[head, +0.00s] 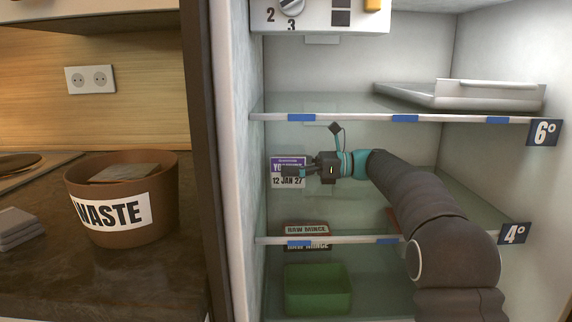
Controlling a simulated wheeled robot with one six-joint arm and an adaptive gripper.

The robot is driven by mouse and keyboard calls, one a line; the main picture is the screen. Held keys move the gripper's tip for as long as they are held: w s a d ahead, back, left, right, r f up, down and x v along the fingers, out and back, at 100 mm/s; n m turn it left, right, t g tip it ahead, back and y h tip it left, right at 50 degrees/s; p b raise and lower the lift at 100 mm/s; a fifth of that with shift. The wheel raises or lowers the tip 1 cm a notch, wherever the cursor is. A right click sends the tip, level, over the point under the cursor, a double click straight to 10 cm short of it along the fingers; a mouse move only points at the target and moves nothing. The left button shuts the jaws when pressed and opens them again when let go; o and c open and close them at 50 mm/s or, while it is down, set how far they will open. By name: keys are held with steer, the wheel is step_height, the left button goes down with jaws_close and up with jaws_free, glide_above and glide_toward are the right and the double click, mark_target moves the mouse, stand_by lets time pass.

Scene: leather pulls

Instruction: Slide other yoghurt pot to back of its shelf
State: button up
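One yoghurt pot (289,181) shows in the head view, at the left inside the fridge between the upper and middle shelves. It has a purple and white label with a partly covered name and "12 JAN 27". My gripper (287,171) reaches in from the right and lies across the front of the pot, fingers pointing left. Its dark fingers overlap the label, and I cannot tell whether they touch or grip the pot, or how far they are open. The middle shelf (345,239), tagged 4°, is glass. No second yoghurt pot is visible.
A raw mince pack (307,228) sits near the middle shelf's front left. A reddish item is partly behind my arm. A metal tray (490,96) rests on the upper shelf. A green bin (318,290) is below. A waste tub (125,200) stands on the counter outside.

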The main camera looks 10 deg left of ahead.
steer(key=shift+o, duration=1.3)
steer(key=shift+d, duration=0.1)
steer(key=v, duration=1.2)
